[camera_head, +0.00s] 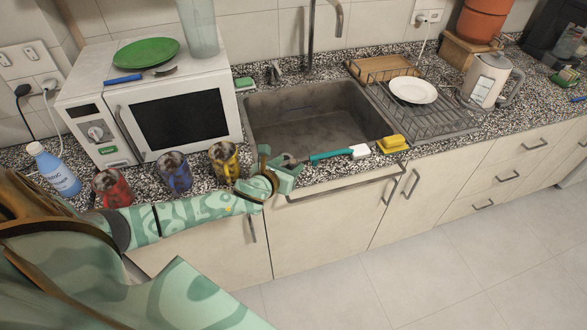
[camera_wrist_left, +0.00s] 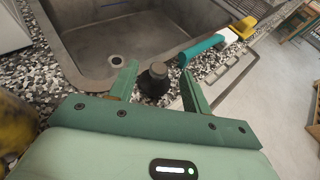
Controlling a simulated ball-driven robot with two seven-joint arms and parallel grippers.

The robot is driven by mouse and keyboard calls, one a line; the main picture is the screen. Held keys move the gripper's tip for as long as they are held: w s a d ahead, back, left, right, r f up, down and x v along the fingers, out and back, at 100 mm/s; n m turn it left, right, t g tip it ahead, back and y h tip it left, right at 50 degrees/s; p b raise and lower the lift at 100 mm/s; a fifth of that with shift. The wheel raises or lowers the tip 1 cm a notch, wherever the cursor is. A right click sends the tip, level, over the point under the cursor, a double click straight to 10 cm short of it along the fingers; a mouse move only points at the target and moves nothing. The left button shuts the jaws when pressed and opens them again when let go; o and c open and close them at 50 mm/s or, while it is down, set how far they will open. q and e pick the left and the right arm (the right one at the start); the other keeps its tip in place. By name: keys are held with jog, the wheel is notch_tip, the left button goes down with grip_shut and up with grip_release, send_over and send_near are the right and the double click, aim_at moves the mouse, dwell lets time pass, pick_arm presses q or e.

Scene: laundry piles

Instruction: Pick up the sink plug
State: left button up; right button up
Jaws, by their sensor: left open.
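The sink plug (camera_wrist_left: 155,79) is a dark, round stopper with a raised knob, standing on the speckled counter at the front edge of the sink. In the left wrist view it sits between the two open fingers of my left gripper (camera_wrist_left: 160,85), with a gap on each side. In the head view my left gripper (camera_head: 283,168) is over the counter by the sink's front left corner, and the plug is mostly hidden by it.
A teal-handled brush (camera_head: 335,155) and a yellow sponge (camera_head: 392,143) lie right of the gripper. Yellow (camera_head: 225,162), blue (camera_head: 174,172) and red (camera_head: 112,187) mugs stand left, before the microwave (camera_head: 155,108). A dish rack (camera_head: 425,108) holds a white plate (camera_head: 413,90).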

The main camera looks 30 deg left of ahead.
aim_at(292, 162)
pick_arm(q)
jog(key=b+x, duration=0.1)
jog(key=x, duration=0.3)
jog(key=shift+s, duration=0.15)
jog(key=shift+c, duration=0.6)
grip_shut()
